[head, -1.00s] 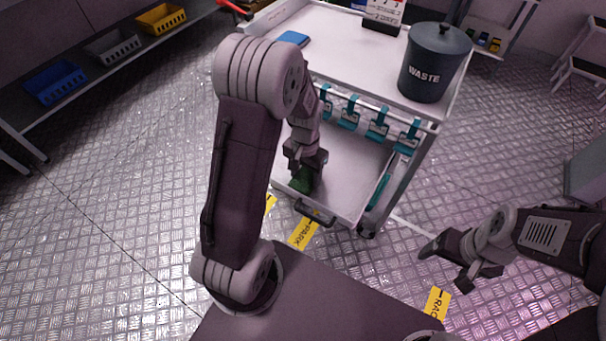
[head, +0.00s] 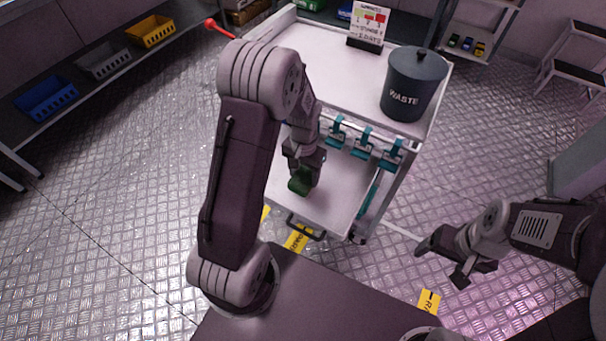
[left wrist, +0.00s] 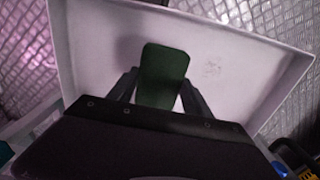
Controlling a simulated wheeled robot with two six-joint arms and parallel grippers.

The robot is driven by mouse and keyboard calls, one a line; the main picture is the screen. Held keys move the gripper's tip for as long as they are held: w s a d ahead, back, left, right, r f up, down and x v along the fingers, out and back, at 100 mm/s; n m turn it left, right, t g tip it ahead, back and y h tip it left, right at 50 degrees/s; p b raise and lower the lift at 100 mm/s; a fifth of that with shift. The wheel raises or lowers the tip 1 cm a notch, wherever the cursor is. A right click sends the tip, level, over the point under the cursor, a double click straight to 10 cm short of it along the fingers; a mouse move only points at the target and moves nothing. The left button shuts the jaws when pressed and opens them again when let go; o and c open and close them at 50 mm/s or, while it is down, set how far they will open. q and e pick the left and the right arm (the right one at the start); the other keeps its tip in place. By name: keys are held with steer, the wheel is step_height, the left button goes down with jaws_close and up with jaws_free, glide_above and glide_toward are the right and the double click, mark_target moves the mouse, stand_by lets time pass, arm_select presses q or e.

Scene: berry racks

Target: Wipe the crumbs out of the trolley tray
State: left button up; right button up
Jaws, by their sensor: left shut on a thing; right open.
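The trolley tray (head: 338,200) is the pale lower tray of the white trolley, with a dark handle (head: 305,227) at its front. My left gripper (head: 302,172) is inside the tray area, shut on a green block-like wiper (head: 301,184). In the left wrist view the green wiper (left wrist: 163,75) sits between the two fingers, over the tray floor. I cannot tell whether it touches the floor. My right gripper (head: 440,262) is open and empty above the floor, right of the trolley.
The trolley top (head: 320,62) carries a dark waste bin (head: 413,84) and a small sign (head: 368,26). Teal clips (head: 362,143) hang from the rail above the tray. A shelf with bins (head: 103,62) stands at the left.

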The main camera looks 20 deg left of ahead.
mark_target(304, 177)
arm_select(q)
steer(key=shift+r+p, duration=1.45)
steer(key=shift+r, duration=0.3)
